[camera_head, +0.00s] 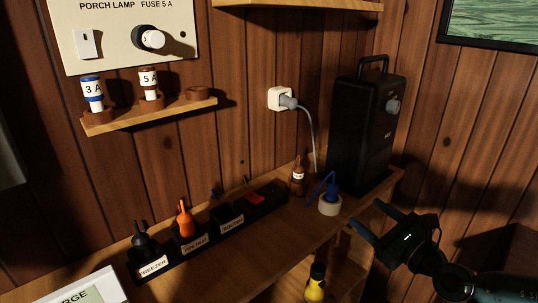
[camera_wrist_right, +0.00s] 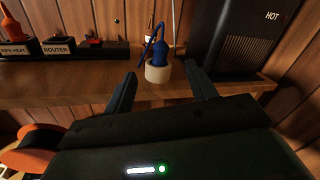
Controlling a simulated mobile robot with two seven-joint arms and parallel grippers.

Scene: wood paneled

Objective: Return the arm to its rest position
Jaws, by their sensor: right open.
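My right gripper (camera_head: 365,213) is at the lower right, in front of the wooden shelf, with its fingers apart and nothing between them. In the right wrist view its two fingers (camera_wrist_right: 160,75) point toward the shelf. A blue item with a thin bent blue stem (camera_head: 332,188) stands in a cream ring (camera_head: 330,206) on the shelf. It also shows in the right wrist view (camera_wrist_right: 159,54), beyond and between the fingertips, apart from them. My left gripper is not in view.
A black box with a handle (camera_head: 366,130) stands on the shelf (camera_head: 235,265), close to the gripper. A labelled black rack (camera_head: 190,250) holds an orange item (camera_head: 185,222). A yellow-and-black item (camera_head: 316,285) is below the shelf. An orange spool (camera_wrist_right: 35,148) lies low left in the wrist view.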

